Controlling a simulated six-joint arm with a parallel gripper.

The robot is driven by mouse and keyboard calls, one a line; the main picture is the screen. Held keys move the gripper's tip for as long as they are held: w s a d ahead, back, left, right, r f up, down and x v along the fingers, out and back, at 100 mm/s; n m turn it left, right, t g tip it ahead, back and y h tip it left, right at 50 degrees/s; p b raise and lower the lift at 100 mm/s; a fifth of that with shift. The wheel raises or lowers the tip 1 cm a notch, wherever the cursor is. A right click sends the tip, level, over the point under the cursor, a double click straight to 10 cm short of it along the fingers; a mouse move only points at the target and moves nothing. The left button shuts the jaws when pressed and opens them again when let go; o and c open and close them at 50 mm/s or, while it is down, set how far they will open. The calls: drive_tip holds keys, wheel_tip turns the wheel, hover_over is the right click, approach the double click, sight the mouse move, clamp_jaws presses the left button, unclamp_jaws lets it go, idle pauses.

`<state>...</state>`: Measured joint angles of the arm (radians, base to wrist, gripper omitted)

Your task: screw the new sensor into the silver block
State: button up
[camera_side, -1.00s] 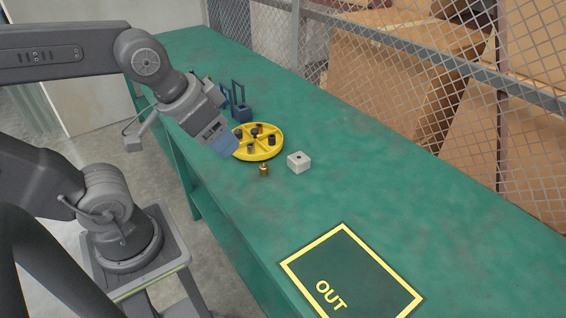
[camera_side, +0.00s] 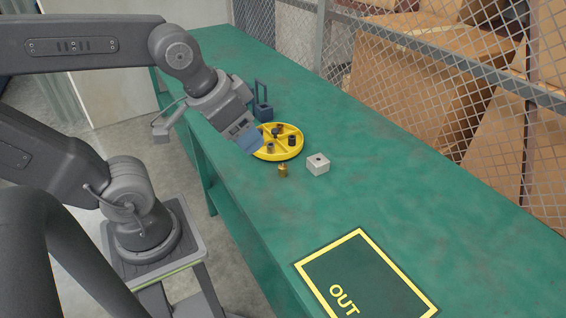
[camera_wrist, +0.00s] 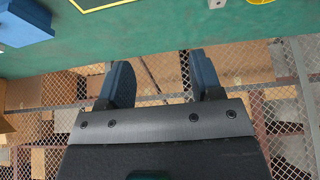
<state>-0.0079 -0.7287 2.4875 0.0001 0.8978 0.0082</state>
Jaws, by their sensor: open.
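The silver block (camera_side: 318,166) sits on the green bench with a dark round hole in its top. A small brass-coloured part (camera_side: 283,171), which looks like the sensor, stands on the bench just left of the block, apart from it. My gripper (camera_side: 250,141) is over the left edge of the yellow tray, behind and left of both, tilted down. In the wrist view my gripper's (camera_wrist: 161,75) blue fingers are wide apart with nothing between them. A small piece of a pale grey thing, probably the block, shows at the top edge there (camera_wrist: 217,3).
A round yellow divided tray (camera_side: 292,152) holds several dark parts behind the block. A dark blue stand (camera_side: 263,104) is behind the tray. A yellow-bordered OUT area (camera_side: 352,275) lies empty at the front. A wire mesh fence (camera_side: 430,60) runs along the far side.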

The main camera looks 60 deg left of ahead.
drive_tip(key=w+a+f+g, duration=0.2)
drive_tip(key=w+a, duration=0.3)
drive_tip(key=w, duration=0.4)
drive_tip(key=g, duration=0.4)
hover_over(283, 166)
wheel_tip(283, 166, down, 23)
drive_tip(key=shift+a+f, duration=0.1)
drive_tip(key=shift+f, duration=5.25)
clamp_jaws()
